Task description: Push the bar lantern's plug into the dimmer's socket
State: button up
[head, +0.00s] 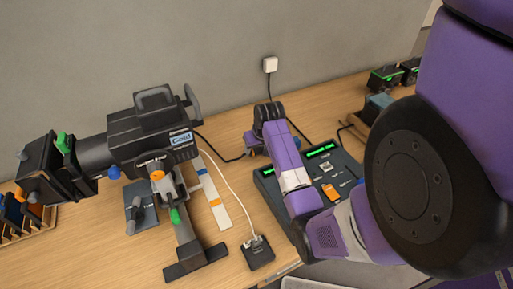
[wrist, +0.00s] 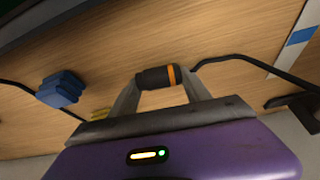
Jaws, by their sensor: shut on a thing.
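In the wrist view my gripper (wrist: 161,81) is shut on a black cylindrical plug (wrist: 153,77) with an orange band. The plug lies crosswise between the fingertips, and a black cable leaves its right end. The plug appears close to the wooden tabletop; the exact gap is unclear. In the head view my gripper (head: 268,118) points away towards the wall, and its own wrist hides the fingers and plug. A large black lantern (head: 152,128) labelled "Cold" stands to its left. I cannot make out the dimmer's socket for certain.
A blue block (wrist: 61,90) with black cable lies left of the plug in the wrist view. A desk with green displays (head: 345,165) is under my arm. A small black box (head: 257,254) with a white lead sits at the front edge. A wall outlet (head: 270,65) is behind.

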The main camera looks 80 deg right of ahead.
jog(key=shift+f, duration=0.15)
jog(key=o, duration=1.5)
jog(key=shift+c, duration=0.2)
jog(key=shift+f+b, duration=0.15)
jog(key=shift+b, duration=0.6)
jog(key=v, duration=0.8)
jog(key=shift+s+d+b, duration=0.2)
jog(key=shift+d+b, duration=0.1)
jog(key=shift+b, duration=0.1)
jog(key=shift+s, duration=0.1)
